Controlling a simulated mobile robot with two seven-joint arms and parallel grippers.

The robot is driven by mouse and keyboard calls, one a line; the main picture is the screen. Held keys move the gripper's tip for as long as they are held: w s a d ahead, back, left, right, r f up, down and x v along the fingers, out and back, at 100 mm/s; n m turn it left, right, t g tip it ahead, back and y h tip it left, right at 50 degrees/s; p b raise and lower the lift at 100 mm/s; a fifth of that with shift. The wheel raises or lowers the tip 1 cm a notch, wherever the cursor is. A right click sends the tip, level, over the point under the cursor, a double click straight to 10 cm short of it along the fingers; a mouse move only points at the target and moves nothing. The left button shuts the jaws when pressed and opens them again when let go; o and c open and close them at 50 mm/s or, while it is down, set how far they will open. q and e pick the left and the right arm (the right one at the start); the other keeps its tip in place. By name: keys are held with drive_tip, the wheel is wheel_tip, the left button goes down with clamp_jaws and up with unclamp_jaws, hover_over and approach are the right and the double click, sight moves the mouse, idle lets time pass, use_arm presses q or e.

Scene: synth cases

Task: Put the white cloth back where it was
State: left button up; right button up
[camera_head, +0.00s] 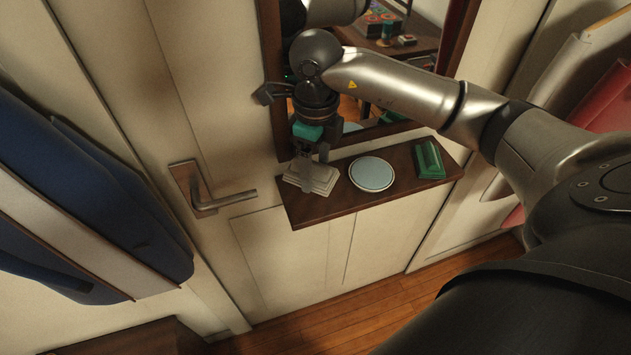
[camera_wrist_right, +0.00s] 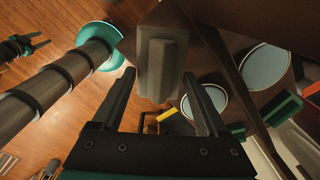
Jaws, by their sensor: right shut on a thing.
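The white cloth (camera_head: 318,178) is a small folded stack, pale grey-white, at the left end of the dark wooden shelf (camera_head: 317,215). My right gripper (camera_head: 312,160) points down and is shut on it. In the right wrist view, the cloth (camera_wrist_right: 160,65) looks grey and sits between the two fingers (camera_wrist_right: 160,76) of my right gripper. I cannot tell whether its underside touches the shelf.
A round pale-blue dish (camera_head: 371,174) lies just right of the cloth. A green block-like object (camera_head: 429,160) stands at the shelf's right end. A framed mirror (camera_head: 430,45) rises behind the shelf. A door handle (camera_head: 215,200) is to the left, beside hanging blue garments (camera_head: 80,190).

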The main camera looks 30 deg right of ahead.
sight(316, 198)
drive_tip(key=f, duration=0.5)
drive_tip(key=shift+s+f+p, duration=0.2)
drive_tip(key=shift+f+p, duration=0.1)
drive_tip(key=shift+p, duration=0.05)
drive_tip(key=shift+w+f, duration=0.1)
drive_tip(key=shift+w, duration=0.05)
drive_tip(key=shift+w+f, duration=0.1)
drive_tip(key=shift+f, duration=0.05)
drive_tip(key=o, duration=1.1)
wheel_tip(316, 198, up, 12)
drive_tip(key=shift+r+b, duration=0.1)
drive_tip(key=shift+b, duration=0.35)
